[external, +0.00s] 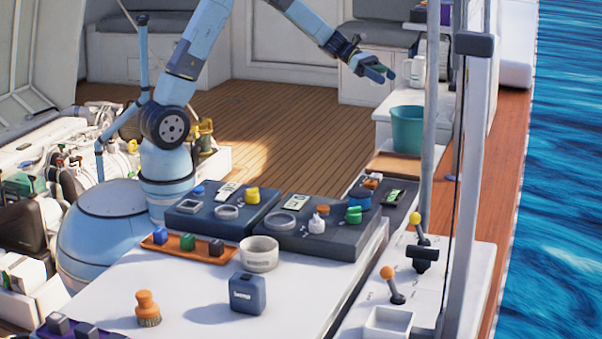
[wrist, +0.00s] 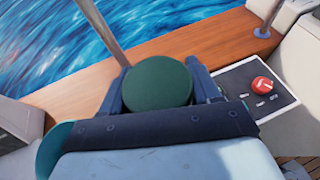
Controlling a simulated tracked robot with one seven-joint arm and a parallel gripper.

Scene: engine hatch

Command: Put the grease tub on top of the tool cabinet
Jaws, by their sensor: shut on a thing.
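In the wrist view, a round dark green lid (wrist: 158,84), which looks like the grease tub, sits between the two fingers of my gripper (wrist: 160,90). The fingers are shut on its sides. Its lower body is hidden from this camera. In the external view my gripper (external: 376,69) is in the air at the back, above and left of the teal bucket. The tub cannot be made out clearly there. I cannot tell for sure which unit is the tool cabinet.
A teal bucket (external: 407,130) stands on the right side ledge. A red button (wrist: 262,85) on a panel is right of my gripper. A vertical pole (external: 432,110) stands to the right. The front table (external: 200,315) holds trays, a blue box and a brush. The wooden deck (external: 285,120) is clear.

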